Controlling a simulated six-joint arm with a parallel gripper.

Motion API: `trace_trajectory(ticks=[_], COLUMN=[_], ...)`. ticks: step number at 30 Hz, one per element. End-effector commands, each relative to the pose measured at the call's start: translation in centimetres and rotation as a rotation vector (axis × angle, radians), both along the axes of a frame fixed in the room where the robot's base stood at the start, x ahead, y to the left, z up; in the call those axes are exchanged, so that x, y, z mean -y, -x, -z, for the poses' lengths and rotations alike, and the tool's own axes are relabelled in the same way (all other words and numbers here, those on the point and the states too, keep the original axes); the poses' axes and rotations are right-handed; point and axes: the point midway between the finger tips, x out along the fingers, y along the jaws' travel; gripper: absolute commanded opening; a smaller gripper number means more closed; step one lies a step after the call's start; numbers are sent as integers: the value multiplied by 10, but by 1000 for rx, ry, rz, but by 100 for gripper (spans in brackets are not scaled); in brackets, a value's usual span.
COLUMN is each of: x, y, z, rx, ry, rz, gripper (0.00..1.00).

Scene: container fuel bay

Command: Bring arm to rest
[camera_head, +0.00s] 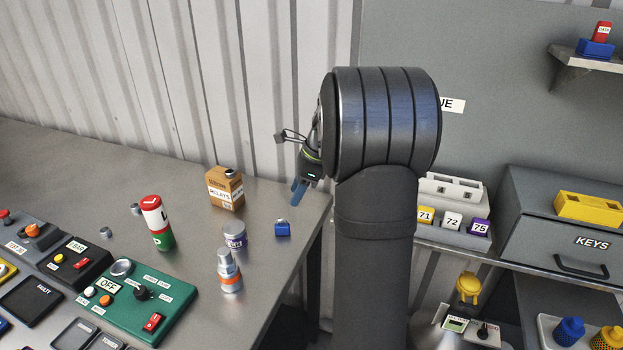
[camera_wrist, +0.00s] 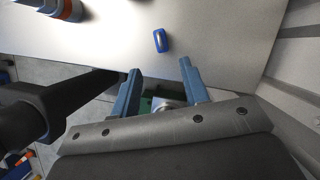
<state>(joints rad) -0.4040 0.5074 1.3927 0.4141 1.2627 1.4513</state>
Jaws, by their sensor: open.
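My gripper (camera_head: 300,190) hangs at the right end of the metal table, its blue fingers pointing down and partly hidden behind my dark arm link. In the wrist view my gripper (camera_wrist: 158,80) has its two blue fingers spread apart with nothing between them. A small blue block (camera_head: 282,229) sits on the table near the right edge, in front of the gripper; the same blue block shows beyond the fingertips in the wrist view (camera_wrist: 160,40). My upright arm covers the centre of the head view.
The table (camera_head: 75,160) holds a relays box (camera_head: 226,188), a red-white-green can (camera_head: 157,222), a purple-labelled tin (camera_head: 234,236), a grey-orange bottle (camera_head: 229,271) and a green control panel (camera_head: 140,300). To the right are a numbered block rack (camera_head: 452,221) and a keys drawer (camera_head: 565,235).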

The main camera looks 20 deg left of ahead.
Motion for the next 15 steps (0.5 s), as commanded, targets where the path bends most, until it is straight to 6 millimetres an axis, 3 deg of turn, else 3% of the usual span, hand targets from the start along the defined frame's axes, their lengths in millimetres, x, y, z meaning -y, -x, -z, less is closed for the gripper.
trace_trajectory(ticks=[5,15], x=[-6,-29], y=[3,13], z=[15,75], rx=[-4,-4], ry=[0,2], rz=[-2,-3], gripper=[41,41])
